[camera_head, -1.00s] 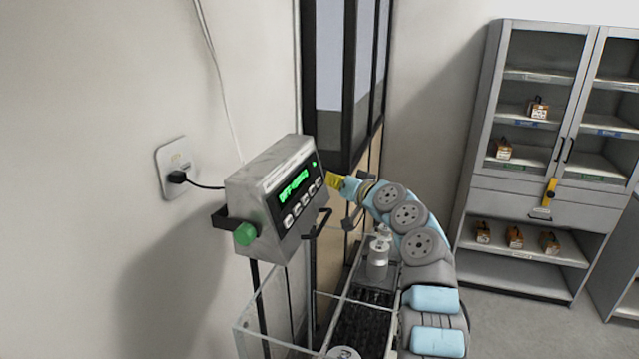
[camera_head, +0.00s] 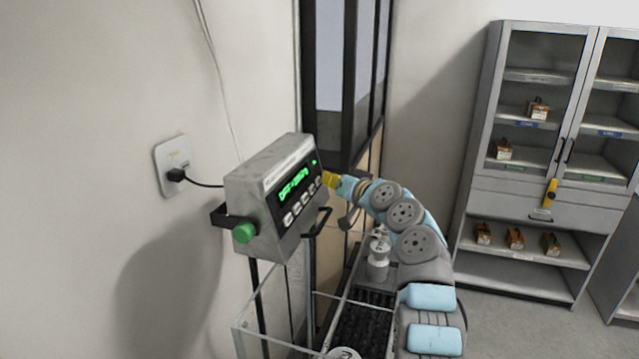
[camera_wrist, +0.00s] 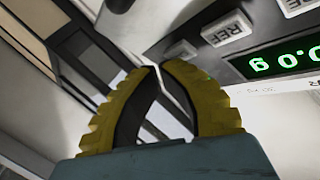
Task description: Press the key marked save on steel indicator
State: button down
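The steel indicator (camera_head: 270,205) is a grey box on a post, tilted, with a green lit display (camera_head: 294,184) and a row of light keys (camera_head: 301,208) below it. In the wrist view, one key is marked REF (camera_wrist: 227,29). Another key (camera_wrist: 181,50) lies beside the fingertips, its label unreadable. I cannot make out a save marking. My gripper (camera_head: 331,180) has yellow fingers at the right end of the key row. In the wrist view, its fingertips (camera_wrist: 158,70) are nearly together with nothing between them. Whether they touch a key cannot be told.
A green knob (camera_head: 244,233) and black bracket are on the indicator's side. A clear-walled enclosure (camera_head: 262,312) stands below, with a metal weight (camera_head: 378,258) nearby. A wall socket (camera_head: 173,165) with a cable is at left. A grey cabinet (camera_head: 482,190) stands at right.

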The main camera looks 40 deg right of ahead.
jog(key=shift+w+a+b, duration=0.25)
jog(key=shift+w+b, duration=0.1)
jog(key=shift+b, duration=0.1)
dwell(0.9)
jog(key=shift+s, duration=0.1)
jog(key=shift+s+d+r+b, duration=0.15)
jog(key=shift+s+d+b, duration=0.25)
jog(key=shift+s, duration=0.15)
jog(key=shift+s+d, duration=0.1)
jog(key=shift+s+d+r+b, duration=0.3)
jog(key=shift+s+d, duration=0.15)
jog(key=shift+s, duration=0.2)
jog(key=shift+s+d+r+b, duration=0.15)
jog(key=shift+s+d+b, duration=0.2)
jog(key=shift+s, duration=0.25)
jog(key=shift+s+d+r+b, duration=0.25)
jog(key=shift+s+d, duration=0.25)
jog(key=shift+s, duration=0.15)
